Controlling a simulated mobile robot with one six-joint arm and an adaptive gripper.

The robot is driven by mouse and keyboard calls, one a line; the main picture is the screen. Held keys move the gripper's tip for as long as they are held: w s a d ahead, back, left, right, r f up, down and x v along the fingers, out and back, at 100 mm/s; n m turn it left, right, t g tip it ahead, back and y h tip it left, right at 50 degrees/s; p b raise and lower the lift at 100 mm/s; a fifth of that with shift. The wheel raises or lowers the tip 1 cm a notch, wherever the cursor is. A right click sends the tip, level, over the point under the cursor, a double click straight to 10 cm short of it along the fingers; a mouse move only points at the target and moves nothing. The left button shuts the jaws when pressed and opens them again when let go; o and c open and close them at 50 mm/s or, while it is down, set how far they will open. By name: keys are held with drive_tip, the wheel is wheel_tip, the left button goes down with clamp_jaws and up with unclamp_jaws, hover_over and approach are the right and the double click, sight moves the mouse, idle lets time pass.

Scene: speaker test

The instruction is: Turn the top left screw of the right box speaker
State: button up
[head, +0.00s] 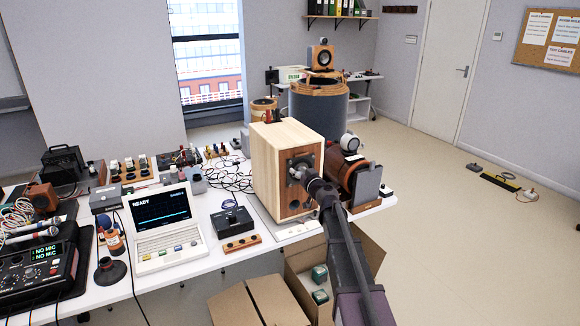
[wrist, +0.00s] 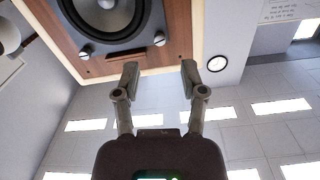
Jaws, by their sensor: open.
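The box speaker (head: 268,172) has a pale wood case and a brown front, and stands on the white table. My gripper (head: 297,172) is in front of its face and partly covers it in the head view. The wrist view is upside down: the speaker front (wrist: 180,22) fills the top, with the ceiling below. A silver screw (wrist: 159,39) and a second screw (wrist: 85,51) flank the driver cone (wrist: 105,15). My gripper (wrist: 160,70) is open and empty. The first screw lies in line between its fingertips, apparently beyond them. The other screws are not clearly visible.
A brown speaker-like unit (head: 346,168) stands close on the right of the box. A laptop (head: 165,228) and a small black box (head: 232,221) are on the table to the left. Open cardboard boxes (head: 262,302) lie below the arm. The floor (head: 480,250) at right is largely clear.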

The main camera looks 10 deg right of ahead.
sight(290, 163)
drive_tip(key=shift+x, duration=2.85)
clamp_jaws()
